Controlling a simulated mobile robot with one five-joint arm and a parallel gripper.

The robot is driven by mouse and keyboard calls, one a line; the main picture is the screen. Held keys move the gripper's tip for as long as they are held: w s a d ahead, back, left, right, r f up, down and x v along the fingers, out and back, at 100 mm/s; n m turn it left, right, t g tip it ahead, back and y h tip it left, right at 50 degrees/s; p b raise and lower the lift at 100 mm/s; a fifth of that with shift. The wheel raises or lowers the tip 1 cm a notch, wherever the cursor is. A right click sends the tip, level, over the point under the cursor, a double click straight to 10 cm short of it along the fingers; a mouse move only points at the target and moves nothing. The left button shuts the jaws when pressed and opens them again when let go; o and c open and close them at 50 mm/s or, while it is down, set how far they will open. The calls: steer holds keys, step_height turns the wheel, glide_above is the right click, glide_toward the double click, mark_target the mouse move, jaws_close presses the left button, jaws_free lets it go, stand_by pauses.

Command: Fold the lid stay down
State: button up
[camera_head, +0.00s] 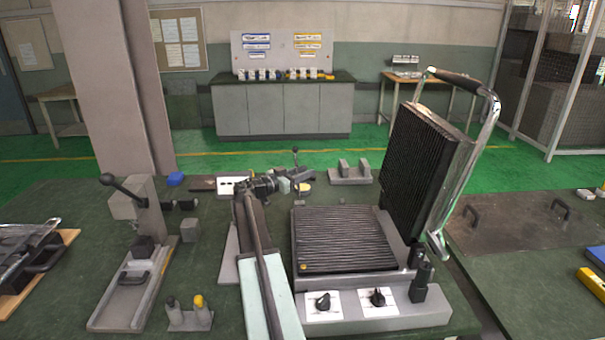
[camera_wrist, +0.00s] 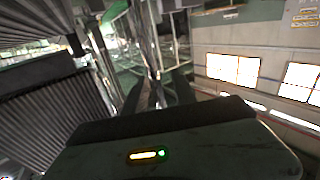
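The grill's ribbed lid (camera_head: 425,165) stands raised, tilted back to the right, above its ribbed lower plate (camera_head: 340,240). A chrome side bar (camera_head: 474,165) with a black grip (camera_head: 460,82) runs along the lid. A short black upright piece (camera_head: 422,277) stands at the base's right corner. I cannot tell which of these parts is the lid stay. My gripper (camera_head: 285,183) is left of and behind the lower plate, apart from the lid. In the wrist view my gripper (camera_wrist: 158,88) shows two dark fingers apart with nothing held; ribbed plates (camera_wrist: 40,125) lie at the left.
Two black knobs (camera_head: 378,297) are on the grill's front. A lever fixture (camera_head: 135,265) and a small block with two pegs (camera_head: 190,313) stand at left. Small clamps (camera_head: 350,172) lie behind the plate. A dark board with handles (camera_head: 535,220) lies at right.

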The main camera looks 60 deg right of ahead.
jaws_close()
stand_by(1.3)
